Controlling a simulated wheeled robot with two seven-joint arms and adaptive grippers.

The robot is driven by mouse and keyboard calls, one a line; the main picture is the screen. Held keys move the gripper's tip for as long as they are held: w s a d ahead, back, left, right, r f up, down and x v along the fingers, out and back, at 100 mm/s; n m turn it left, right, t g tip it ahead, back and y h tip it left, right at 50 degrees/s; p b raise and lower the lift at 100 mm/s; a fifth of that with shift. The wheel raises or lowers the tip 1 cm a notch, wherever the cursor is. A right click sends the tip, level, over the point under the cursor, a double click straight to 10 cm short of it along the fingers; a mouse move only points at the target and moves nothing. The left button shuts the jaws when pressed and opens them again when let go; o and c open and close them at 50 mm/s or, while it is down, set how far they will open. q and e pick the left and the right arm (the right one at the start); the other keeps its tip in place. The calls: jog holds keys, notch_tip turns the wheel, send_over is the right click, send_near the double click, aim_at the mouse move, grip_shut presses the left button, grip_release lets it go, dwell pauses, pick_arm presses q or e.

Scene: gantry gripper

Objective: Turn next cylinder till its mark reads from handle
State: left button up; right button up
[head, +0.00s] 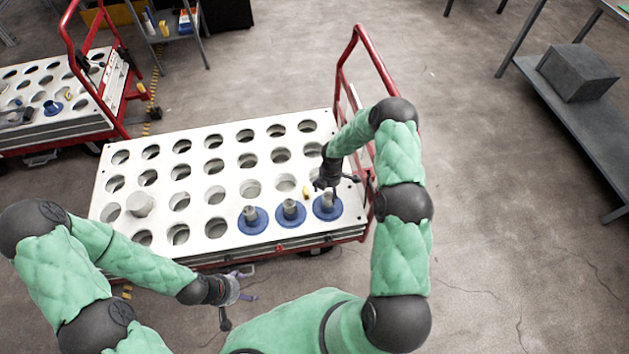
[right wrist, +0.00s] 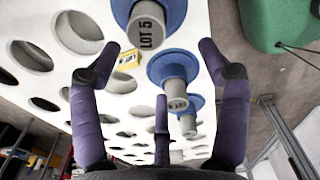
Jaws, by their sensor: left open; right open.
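Three grey cylinders with blue flanges stand in the front row of the white perforated deck (head: 165,222): left (head: 251,214), middle (head: 290,209) and right (head: 327,202). My left gripper (head: 237,294) is open and empty in front of the cart.
A yellow item (head: 305,192) lies on the deck behind the cylinders. The red handle (head: 375,58) rises at the right end. Another cart (head: 55,122) is at far left, a grey shelf with a box (head: 578,72) at right.

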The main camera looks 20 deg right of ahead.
aim_at(329, 195)
jog(key=shift+w+d+r+n, duration=0.15)
jog(key=shift+w+d+n, duration=0.25)
jog(key=shift+w+d, duration=0.1)
jog(key=shift+d, duration=0.1)
notch_tip(329, 195, down, 11)
jog(key=b, duration=0.3)
jog(key=shift+r, duration=0.15)
jog(key=shift+w, duration=0.1)
grip_shut()
jog(key=shift+r+b, duration=0.1)
jog(key=shift+b, duration=0.25)
